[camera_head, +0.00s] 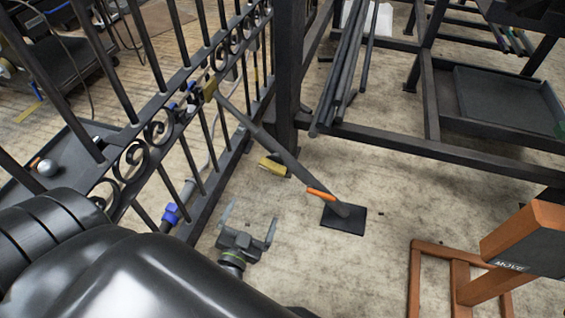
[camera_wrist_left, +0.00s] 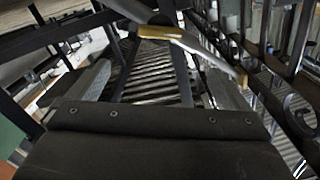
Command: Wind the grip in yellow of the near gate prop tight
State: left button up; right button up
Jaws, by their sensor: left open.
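The dark iron gate (camera_head: 150,135) with scrolls runs diagonally across the left of the head view. A grey prop bar (camera_head: 268,143) slopes from a yellow piece (camera_head: 209,86) at the gate down to a dark foot plate (camera_head: 343,219). An orange lever (camera_head: 321,194) sits low on the bar. My left gripper (camera_head: 251,213) is open and empty, in front of the gate, to the left of the foot plate and apart from the bar in the picture. The left wrist view shows a pale bar with yellow edging (camera_wrist_left: 238,74); I cannot tell which part it is. My right gripper is out of view.
A blue fitting (camera_head: 171,213) shows at the gate's lower rail. A dark rack (camera_head: 400,140) with long bars stands behind. An orange frame (camera_head: 430,250) stands at right. Floor around the foot plate is clear.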

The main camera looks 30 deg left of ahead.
aim_at(271, 170)
pick_arm(q)
jog(key=b+x, duration=0.1)
jog(key=x, duration=1.6)
jog(key=shift+w+d+r, duration=0.1)
jog(key=shift+w, duration=0.05)
jog(key=shift+c, duration=0.5)
jog(key=c, duration=0.9)
